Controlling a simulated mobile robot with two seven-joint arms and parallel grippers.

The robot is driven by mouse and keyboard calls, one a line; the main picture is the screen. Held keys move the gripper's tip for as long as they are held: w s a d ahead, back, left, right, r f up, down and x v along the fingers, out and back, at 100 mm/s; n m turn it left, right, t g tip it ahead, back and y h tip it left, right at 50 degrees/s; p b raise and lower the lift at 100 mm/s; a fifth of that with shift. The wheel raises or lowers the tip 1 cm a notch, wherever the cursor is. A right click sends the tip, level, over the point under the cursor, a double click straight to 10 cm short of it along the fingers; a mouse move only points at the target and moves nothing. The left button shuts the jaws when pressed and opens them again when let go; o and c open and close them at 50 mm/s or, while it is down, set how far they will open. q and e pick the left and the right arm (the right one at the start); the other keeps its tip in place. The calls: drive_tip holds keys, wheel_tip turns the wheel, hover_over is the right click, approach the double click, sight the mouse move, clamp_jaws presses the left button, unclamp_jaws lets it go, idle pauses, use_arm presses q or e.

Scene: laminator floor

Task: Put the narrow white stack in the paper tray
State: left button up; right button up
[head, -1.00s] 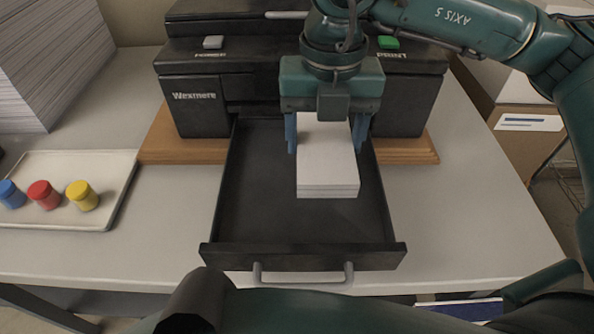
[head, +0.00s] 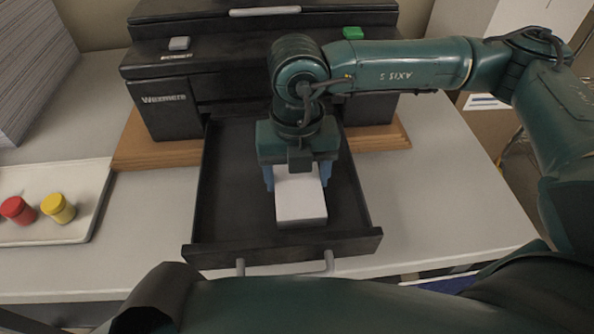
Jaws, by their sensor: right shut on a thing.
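The narrow white stack (head: 301,203) is inside the paper tray (head: 232,218), an open black drawer pulled out of the front of the black machine. My right gripper (head: 297,181) points down over the tray, shut on the stack with one blue finger at each side of its far part. The near part of the stack sticks out toward the tray's front wall. The stack looks low in the tray, but I cannot tell whether it touches the floor. My left gripper is not in view.
The black machine (head: 160,110) stands on a wooden board (head: 150,152) behind the tray. Bare table lies right of the drawer.

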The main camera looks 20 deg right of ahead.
sight(297, 179)
drive_tip(key=shift+f, duration=0.25)
drive_tip(key=o, duration=1.1)
drive_tip(key=shift+r, duration=0.15)
drive_tip(key=shift+o, duration=0.2)
wheel_tip(297, 179, up, 12)
drive_tip(key=b, duration=0.1)
drive_tip(key=shift+r, duration=0.15)
